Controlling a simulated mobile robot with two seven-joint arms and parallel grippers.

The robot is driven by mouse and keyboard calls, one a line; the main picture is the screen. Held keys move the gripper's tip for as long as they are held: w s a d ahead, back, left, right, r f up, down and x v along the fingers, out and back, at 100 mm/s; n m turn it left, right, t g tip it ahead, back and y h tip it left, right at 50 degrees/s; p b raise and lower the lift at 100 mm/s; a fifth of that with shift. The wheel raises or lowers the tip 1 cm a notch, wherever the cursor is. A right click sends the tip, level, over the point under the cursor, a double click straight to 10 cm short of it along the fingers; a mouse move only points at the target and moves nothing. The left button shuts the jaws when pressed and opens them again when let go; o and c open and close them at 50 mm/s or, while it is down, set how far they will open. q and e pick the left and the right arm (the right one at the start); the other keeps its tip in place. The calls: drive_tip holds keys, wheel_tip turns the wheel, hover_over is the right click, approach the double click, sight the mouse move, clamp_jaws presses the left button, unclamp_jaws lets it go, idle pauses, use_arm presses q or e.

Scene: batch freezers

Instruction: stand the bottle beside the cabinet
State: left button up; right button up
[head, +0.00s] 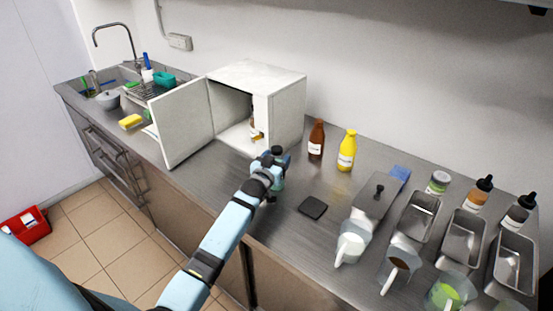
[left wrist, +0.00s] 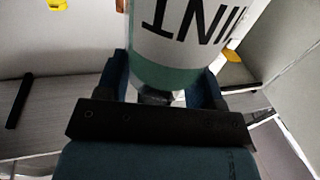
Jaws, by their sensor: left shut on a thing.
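A green bottle with a white label (left wrist: 185,35) is held between the fingers of my left gripper (left wrist: 163,88) in the left wrist view. The label's visible letters read "INT". In the head view my left gripper (head: 270,165) is over the counter in front of the cabinet, and it hides much of the bottle (head: 279,184). I cannot tell whether the bottle touches the counter. The white cabinet (head: 284,112) stands against the wall with its door (head: 183,122) open to the left. Another bottle (head: 254,129) stands inside. My right gripper is not in view.
A brown bottle (head: 316,139) and a yellow bottle (head: 347,150) stand right of the cabinet. A dark square pad (head: 313,207) lies in front of them. Metal pans (head: 418,220), jugs (head: 350,246) and jars fill the right. A yellow sponge (head: 130,122) lies left of the door.

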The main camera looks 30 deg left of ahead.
use_arm(q)
drive_tip(key=o, duration=1.1)
drive_tip(key=shift+s+r, duration=0.1)
drive_tip(key=s+d+b, duration=0.1)
drive_tip(key=s+d, duration=0.1)
drive_tip(key=s, duration=0.9)
drive_tip(key=shift+s, duration=0.35)
drive_tip(key=shift+d, duration=0.1)
